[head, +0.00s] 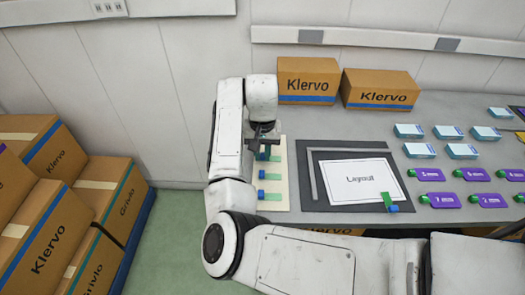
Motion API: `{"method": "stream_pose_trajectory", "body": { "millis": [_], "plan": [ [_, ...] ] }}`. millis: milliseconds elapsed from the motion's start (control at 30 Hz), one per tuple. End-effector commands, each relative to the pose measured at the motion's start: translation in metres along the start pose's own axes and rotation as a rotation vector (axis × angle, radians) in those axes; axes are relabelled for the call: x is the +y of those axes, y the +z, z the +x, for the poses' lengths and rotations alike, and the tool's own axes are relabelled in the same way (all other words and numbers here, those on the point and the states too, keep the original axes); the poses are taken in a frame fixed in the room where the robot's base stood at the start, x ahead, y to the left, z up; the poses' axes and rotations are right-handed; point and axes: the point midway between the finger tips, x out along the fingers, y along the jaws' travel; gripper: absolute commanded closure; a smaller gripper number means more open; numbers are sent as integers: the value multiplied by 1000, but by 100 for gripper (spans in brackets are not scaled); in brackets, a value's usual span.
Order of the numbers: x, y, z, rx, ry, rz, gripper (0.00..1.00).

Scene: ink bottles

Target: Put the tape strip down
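My gripper (263,143) points down over the far end of a cream board (281,203) in the head view. Small tape strips with green and blue parts lie in a column on this board: a middle one (268,175) and a near one (268,195). Another green and blue piece (265,157) shows right at my fingertips. I cannot tell whether it is held or lies on the board, or whether the fingers are shut. A further green and blue strip (389,203) is at the lower right corner of the white "Layout" sheet (350,182).
The sheet lies on a dark mat (318,200) with a grey L-shaped ruler (316,180). Purple tags (432,175) and light blue boxes (419,150) stand at right. Two Klervo cartons (308,80) line the back. Stacked cartons (45,205) are on the floor at left.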

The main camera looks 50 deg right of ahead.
Motion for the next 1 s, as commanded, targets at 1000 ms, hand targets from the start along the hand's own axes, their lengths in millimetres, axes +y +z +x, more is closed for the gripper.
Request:
{"method": "stream_pose_trajectory", "body": {
  "millis": [1000],
  "plan": [
    [-1, 0, -95, 2, -5, 1, 59]
  ]
}}
